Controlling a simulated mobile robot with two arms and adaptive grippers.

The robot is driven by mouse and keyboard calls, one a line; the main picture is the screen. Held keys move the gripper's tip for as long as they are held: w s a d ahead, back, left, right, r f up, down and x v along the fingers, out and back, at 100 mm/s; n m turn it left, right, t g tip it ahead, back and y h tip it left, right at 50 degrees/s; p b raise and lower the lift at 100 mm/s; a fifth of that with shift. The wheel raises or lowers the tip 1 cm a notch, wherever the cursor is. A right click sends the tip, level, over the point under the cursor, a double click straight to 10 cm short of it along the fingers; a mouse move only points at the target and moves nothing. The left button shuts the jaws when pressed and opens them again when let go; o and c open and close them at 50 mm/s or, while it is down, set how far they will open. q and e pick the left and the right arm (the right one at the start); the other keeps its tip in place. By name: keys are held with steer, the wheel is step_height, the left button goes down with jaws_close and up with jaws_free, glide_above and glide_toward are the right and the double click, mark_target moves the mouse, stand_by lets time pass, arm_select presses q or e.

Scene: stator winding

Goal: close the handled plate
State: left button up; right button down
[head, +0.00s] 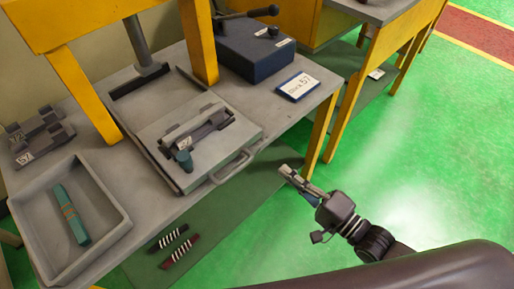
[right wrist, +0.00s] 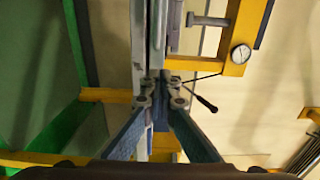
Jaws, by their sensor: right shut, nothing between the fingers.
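The handled plate (head: 238,140) is a grey slab on the workbench, in front of the yellow press frame. Its loop handle (head: 232,168) sticks out over the bench's front edge. A dark metal fixture with a small teal knob (head: 184,160) sits on top of the plate. My right gripper (head: 288,173) is to the right of the handle, beyond the bench's front edge, apart from it. Its fingers are together and empty. In the right wrist view the right gripper's fingers (right wrist: 160,86) meet near the middle. My left gripper is not in view.
A grey tray (head: 37,231) holds a teal bar at the left. Yellow posts rise behind. The lower shelf (head: 210,220) holds two striped items. Green floor is clear at right.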

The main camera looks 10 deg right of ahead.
mark_target(249, 142)
steer(key=p+x, duration=0.1)
steer(key=x, duration=0.9)
steer(key=shift+w, duration=0.1)
steer(key=shift+w+a, duration=0.35)
steer(key=shift+w, duration=0.15)
steer(key=shift+w+a, duration=0.1)
